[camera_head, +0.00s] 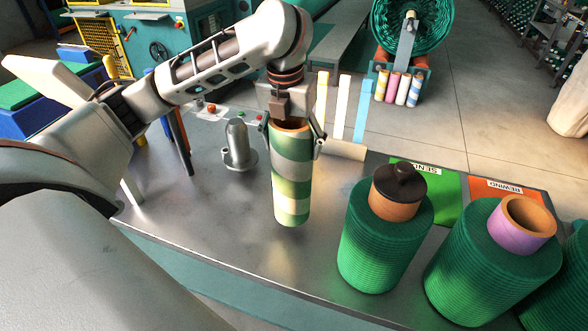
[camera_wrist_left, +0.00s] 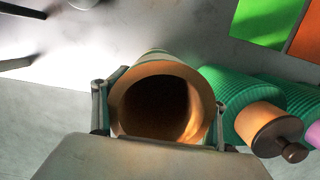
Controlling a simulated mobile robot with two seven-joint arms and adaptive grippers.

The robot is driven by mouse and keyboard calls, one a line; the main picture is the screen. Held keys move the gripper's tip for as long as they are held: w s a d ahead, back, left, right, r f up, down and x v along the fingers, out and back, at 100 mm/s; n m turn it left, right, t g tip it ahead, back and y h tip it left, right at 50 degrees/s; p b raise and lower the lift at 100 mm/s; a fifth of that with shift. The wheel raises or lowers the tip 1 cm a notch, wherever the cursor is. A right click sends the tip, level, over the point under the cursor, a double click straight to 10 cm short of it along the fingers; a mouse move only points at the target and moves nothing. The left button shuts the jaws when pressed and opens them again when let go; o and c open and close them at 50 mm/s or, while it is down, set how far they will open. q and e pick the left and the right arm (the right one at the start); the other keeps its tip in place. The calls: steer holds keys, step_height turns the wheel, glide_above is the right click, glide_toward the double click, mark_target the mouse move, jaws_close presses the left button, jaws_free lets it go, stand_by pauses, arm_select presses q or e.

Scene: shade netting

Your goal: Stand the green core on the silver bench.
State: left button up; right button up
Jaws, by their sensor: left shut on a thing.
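The green core (camera_head: 292,180), a tube with green and pale bands and an orange-brown inside, is upright in my left gripper (camera_head: 293,142). The gripper is shut around its upper part from above. In the left wrist view I look down into the core's open end (camera_wrist_left: 160,69), with a finger of the left gripper (camera_wrist_left: 160,110) on each side. The core's lower end is over the silver bench (camera_head: 215,215), at or very close to its top; I cannot tell whether it touches. My right gripper is out of view.
A grey metal spindle (camera_head: 239,146) stands on the bench left of the core. Green netting rolls (camera_head: 375,250) (camera_head: 490,265) stand to the right, by a green label mat (camera_head: 447,190) and an orange one (camera_head: 505,190). The bench front left of the rolls is clear.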

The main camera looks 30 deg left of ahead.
arm_select(q)
step_height(320, 180, down, 5)
steer(key=shift+f+b, duration=0.15)
steer(key=shift+b, duration=0.75)
steer(key=o, duration=2.1)
steer(key=shift+f, duration=0.15)
